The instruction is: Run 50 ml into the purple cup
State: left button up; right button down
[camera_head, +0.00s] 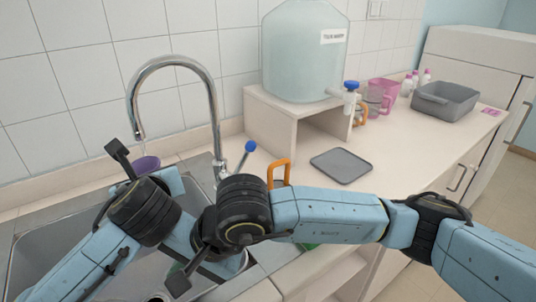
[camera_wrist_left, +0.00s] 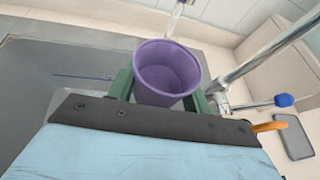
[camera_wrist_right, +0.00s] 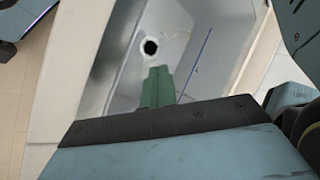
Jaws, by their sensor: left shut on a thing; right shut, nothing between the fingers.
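The purple cup (camera_wrist_left: 166,75) is upright between the two green fingers of my left gripper (camera_wrist_left: 163,90), which is shut on it. In the left wrist view its open mouth faces up, close below the faucet outlet, where a thin clear stream seems to come down. In the head view only part of the cup (camera_head: 143,165) shows behind my left wrist, under the curved metal faucet (camera_head: 180,62). The faucet lever has a blue knob (camera_head: 250,146). The water level inside the cup cannot be read. My right gripper (camera_wrist_right: 157,88) is shut and empty over the sink, near the drain hole.
The metal sink (camera_head: 40,255) lies under both arms. A large water dispenser (camera_head: 305,55) with a blue-topped tap (camera_head: 351,87) stands on a raised shelf. A grey tray (camera_head: 341,166) lies on the counter. A pink jug (camera_head: 385,95) and a grey bin (camera_head: 445,100) stand farther right.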

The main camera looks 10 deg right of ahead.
jog(key=w+d+r+m+t+y, duration=0.25)
jog(key=w+d+r+y, duration=0.2)
jog(key=d+y, duration=0.4)
jog(key=d+m+t+h, duration=0.1)
jog(key=d+m+t, duration=0.2)
jog(key=d, duration=0.5)
jog(key=w+d+f+m+t+h, duration=0.1)
jog(key=d+m+t, duration=0.2)
jog(key=d, duration=0.5)
jog(key=w+d+f+m+t+h, duration=0.1)
jog(key=d+m+t, duration=0.2)
jog(key=d+t, duration=0.2)
jog(key=shift+w+d+f+h, duration=0.1)
jog(key=shift+d+f+h, duration=0.05)
jog(key=shift+d, duration=0.6)
jog(key=shift+w+d+f+h, duration=0.1)
jog(key=shift+d, duration=0.6)
jog(key=shift+w, duration=0.1)
send_near(240, 164)
jog(key=w+r, duration=0.1)
jog(key=w, duration=0.1)
jog(key=w+r, duration=0.1)
jog(key=w, duration=0.1)
jog(key=w+r, duration=0.2)
jog(key=shift+w+d+r, duration=0.15)
jog(key=shift+w+d, duration=0.2)
jog(key=shift+d, duration=0.05)
